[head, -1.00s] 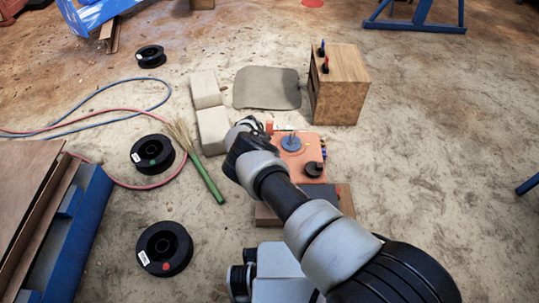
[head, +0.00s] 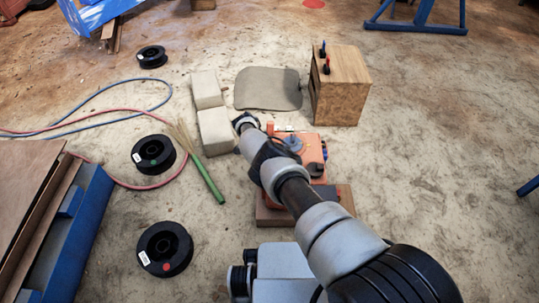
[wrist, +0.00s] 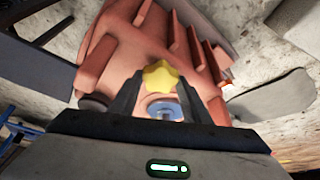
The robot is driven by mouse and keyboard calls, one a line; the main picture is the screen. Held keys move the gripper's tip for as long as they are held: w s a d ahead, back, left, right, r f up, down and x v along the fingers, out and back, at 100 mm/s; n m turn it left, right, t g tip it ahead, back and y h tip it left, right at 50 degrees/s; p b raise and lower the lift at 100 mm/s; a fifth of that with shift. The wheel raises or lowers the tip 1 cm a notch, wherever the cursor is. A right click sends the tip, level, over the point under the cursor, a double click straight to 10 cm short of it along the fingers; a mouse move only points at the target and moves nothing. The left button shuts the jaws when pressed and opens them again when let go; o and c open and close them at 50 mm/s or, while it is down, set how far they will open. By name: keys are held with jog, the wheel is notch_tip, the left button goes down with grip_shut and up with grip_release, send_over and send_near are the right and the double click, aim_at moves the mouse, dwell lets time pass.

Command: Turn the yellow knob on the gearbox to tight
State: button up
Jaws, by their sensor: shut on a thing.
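The orange-red gearbox (head: 312,148) sits in the middle of the head view on a wooden base, partly hidden behind my arm. In the wrist view its ribbed body (wrist: 130,45) fills the upper middle. The yellow knob (wrist: 160,76) is star-shaped and shows between the fingertips of my gripper (wrist: 163,84). My gripper is shut on the knob, with a dark finger on either side of it. The knob and fingertips are hidden in the head view. I cannot read the knob's setting or any tight mark.
A blue-grey round part (wrist: 166,109) shows below the knob. Pale blocks (head: 214,130) stand left of the gearbox, and a wooden box (head: 340,88) stands behind right. Black spools (head: 153,154), a green-handled brush (head: 207,181) and hoses lie left.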

jog(key=o, duration=1)
jog(key=shift+o, duration=0.2)
jog(key=p+v, duration=0.9)
jog(key=v, duration=0.8)
jog(key=shift+r, duration=0.2)
